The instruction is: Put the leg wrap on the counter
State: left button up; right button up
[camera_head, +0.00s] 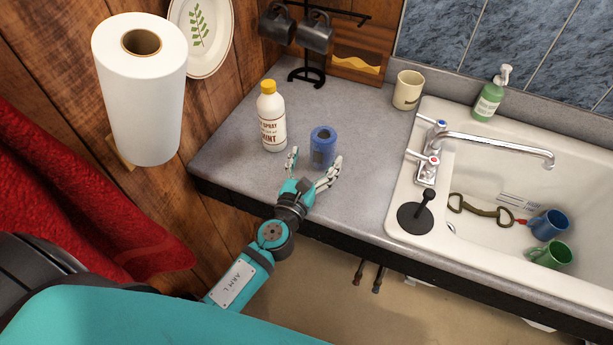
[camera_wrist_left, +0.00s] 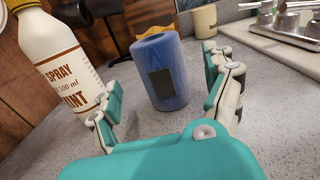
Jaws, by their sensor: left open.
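The leg wrap is a blue roll (camera_head: 323,147) with a dark patch. It stands upright on the grey counter (camera_head: 364,190), and also shows in the left wrist view (camera_wrist_left: 158,72). My left gripper (camera_head: 315,171) is open, with its fingers spread on either side of the near face of the roll. In the left wrist view the open fingers (camera_wrist_left: 168,95) flank the roll, with a visible gap on each side. The roll seems to rest on the counter, not held. My right gripper is not in view.
A white spray bottle (camera_head: 271,117) stands just left of the roll. A mug rack (camera_head: 308,40) and a cream cup (camera_head: 408,90) are behind. The sink (camera_head: 470,180) to the right holds blue and green mugs and a bit. The counter's front middle is clear.

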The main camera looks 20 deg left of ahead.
pick_arm(q)
jog(key=s+b, duration=0.1)
jog(key=s, duration=0.4)
jog(key=shift+s+f, duration=0.1)
jog(key=shift+s, duration=0.65)
